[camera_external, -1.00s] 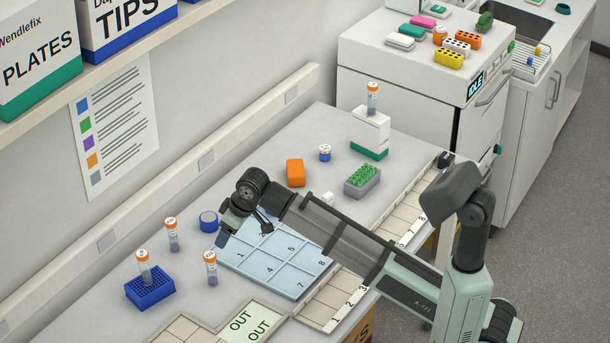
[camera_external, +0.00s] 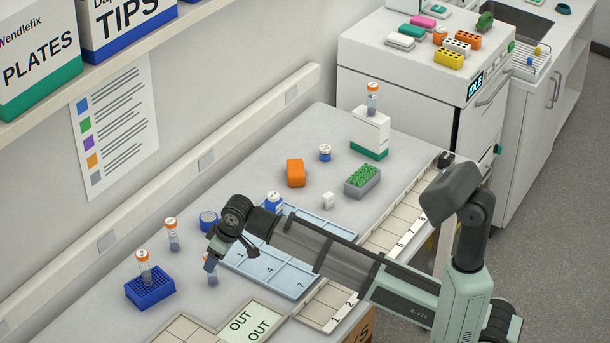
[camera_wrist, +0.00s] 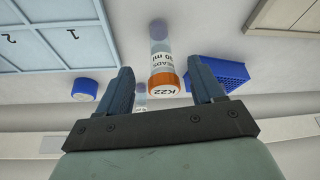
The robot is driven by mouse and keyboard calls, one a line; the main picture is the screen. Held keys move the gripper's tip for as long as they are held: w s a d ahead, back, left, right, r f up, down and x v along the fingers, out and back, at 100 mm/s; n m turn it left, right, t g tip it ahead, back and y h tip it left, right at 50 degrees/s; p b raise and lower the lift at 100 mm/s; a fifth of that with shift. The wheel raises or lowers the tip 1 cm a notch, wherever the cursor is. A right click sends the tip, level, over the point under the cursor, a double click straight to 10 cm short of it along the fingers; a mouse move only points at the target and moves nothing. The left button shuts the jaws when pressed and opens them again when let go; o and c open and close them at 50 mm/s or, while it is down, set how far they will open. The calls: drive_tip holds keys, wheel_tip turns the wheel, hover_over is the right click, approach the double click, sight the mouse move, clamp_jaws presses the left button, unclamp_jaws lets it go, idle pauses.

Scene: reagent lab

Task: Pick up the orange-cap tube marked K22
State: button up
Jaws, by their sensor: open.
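The orange-cap tube marked K22 (camera_wrist: 161,68) shows in the wrist view, its cap label readable, between my gripper's fingers (camera_wrist: 161,68). The fingers are apart, with a visible gap on each side of the cap. In the external view my gripper (camera_external: 212,252) is over a tube (camera_external: 212,279) standing on the bench, which appears to be this one; its cap is largely hidden by my gripper. Other orange-cap tubes stand behind it (camera_external: 172,237), in the blue rack (camera_external: 143,268) and on a white box (camera_external: 372,98); their labels are too small to read.
The blue rack (camera_external: 150,291) is left of my gripper, and also in the wrist view (camera_wrist: 228,72). A light blue numbered tray (camera_external: 262,268) lies to the right. An OUT mat (camera_external: 250,320) is in front.

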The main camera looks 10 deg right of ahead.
drive_tip(key=shift+x, duration=2.65)
drive_tip(key=shift+s, duration=0.1)
drive_tip(key=c, duration=1)
